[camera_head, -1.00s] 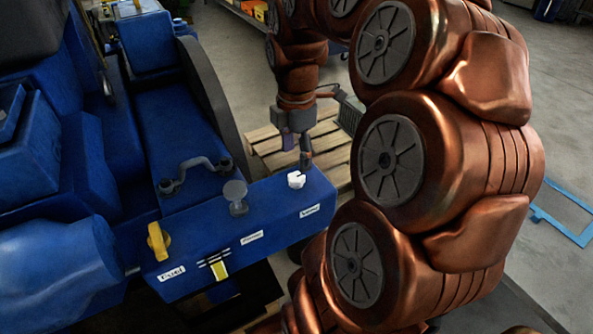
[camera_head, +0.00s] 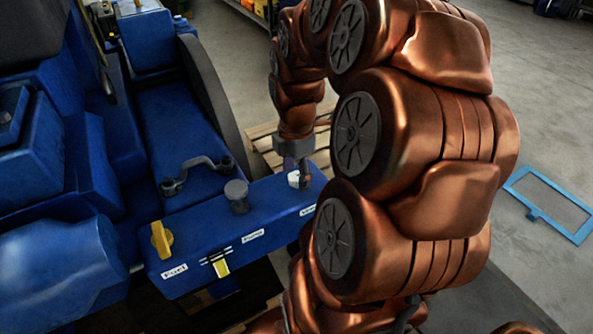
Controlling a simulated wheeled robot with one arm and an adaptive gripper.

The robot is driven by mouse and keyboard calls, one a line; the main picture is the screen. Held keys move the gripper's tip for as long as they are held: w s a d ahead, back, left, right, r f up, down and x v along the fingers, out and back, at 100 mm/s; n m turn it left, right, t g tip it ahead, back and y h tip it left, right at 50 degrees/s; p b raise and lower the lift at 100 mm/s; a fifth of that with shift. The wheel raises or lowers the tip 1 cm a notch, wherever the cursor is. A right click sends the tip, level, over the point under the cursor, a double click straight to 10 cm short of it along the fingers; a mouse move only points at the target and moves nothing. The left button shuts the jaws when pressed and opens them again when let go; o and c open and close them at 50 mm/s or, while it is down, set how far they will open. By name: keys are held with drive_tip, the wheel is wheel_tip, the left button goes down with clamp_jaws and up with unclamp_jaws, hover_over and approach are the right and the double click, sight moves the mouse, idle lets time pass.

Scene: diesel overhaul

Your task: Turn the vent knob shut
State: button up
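A white knob (camera_head: 293,180) stands on top at the right end and seems to be the vent knob. A grey round knob (camera_head: 236,192) is in the middle and a yellow knob (camera_head: 161,239) at the left end. My gripper (camera_head: 303,180) points down at the white knob, its dark finger partly covering the knob's right side. Whether it touches the knob, and how wide its fingers are, I cannot tell.
A grey bracket handle (camera_head: 195,170) sits on the blue machinery behind the box. A yellow tag (camera_head: 221,268) hangs at the box's front. A wooden pallet (camera_head: 262,135) lies behind my gripper. A blue frame marking (camera_head: 548,205) lies on open floor at right.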

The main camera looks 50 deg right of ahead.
drive_tip(key=c, duration=1)
drive_tip(key=shift+f+m+b, duration=0.1)
drive_tip(key=shift+m+b, duration=0.2)
drive_tip(key=shift+b, duration=0.1)
drive_tip(key=m+b, duration=0.3)
drive_tip(key=b, duration=0.1)
drive_tip(key=shift+f, duration=0.2)
drive_tip(key=m+b, duration=0.4)
drive_tip(key=shift+m, duration=0.4)
drive_tip(key=m+b, duration=0.3)
drive_tip(key=m, duration=0.1)
drive_tip(key=shift+r+m, duration=0.1)
drive_tip(key=shift+m, duration=0.2)
drive_tip(key=m+b, duration=0.2)
drive_tip(key=m, duration=0.2)
drive_tip(key=shift+r+m+b, duration=0.15)
drive_tip(key=shift+m+b, duration=0.25)
